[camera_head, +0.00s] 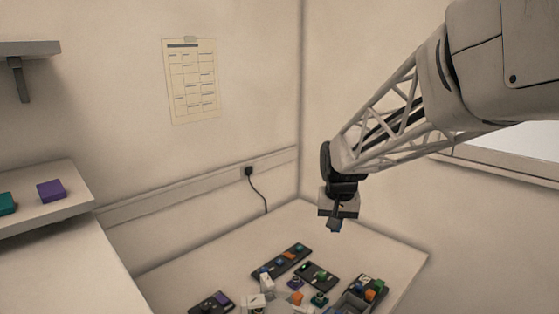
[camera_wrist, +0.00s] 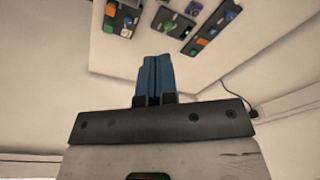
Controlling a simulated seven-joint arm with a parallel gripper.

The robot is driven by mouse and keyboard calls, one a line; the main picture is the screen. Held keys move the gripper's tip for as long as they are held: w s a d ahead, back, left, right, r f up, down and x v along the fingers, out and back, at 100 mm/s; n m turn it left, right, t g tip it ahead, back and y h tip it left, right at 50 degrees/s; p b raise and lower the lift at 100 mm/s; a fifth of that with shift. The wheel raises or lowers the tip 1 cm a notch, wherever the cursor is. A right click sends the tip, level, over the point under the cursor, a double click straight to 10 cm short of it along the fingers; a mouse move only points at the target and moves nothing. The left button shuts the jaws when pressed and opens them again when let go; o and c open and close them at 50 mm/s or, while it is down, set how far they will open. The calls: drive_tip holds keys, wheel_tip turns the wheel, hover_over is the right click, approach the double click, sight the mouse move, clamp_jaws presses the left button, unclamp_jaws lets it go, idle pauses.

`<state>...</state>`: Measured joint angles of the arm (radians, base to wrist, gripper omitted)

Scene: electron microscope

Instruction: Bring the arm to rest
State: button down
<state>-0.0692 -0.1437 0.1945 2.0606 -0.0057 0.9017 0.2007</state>
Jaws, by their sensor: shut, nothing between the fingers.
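My gripper (camera_head: 334,227) hangs from my arm above the back part of the white table (camera_head: 390,244) in the head view. It points down and is clear of the things on the table. In the wrist view, the two blue fingers of my gripper (camera_wrist: 155,60) lie against each other with nothing between them. The table shows beyond them in that view.
Several dark panels with coloured blocks stand on the table, among them a long one (camera_head: 282,261) and a right-hand tray (camera_head: 358,296). A purple block (camera_head: 51,190) sits on the left shelf (camera_head: 75,201). A cord (camera_head: 258,190) hangs on the wall. The table's back right is bare.

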drive_tip(key=s+d, duration=0.2)
drive_tip(key=s, duration=1.3)
drive_tip(key=s+d+n+t, duration=0.1)
drive_tip(key=s+d, duration=0.1)
drive_tip(key=s, duration=1.3)
drive_tip(key=shift+s+d, duration=0.2)
drive_tip(key=shift+d, duration=0.05)
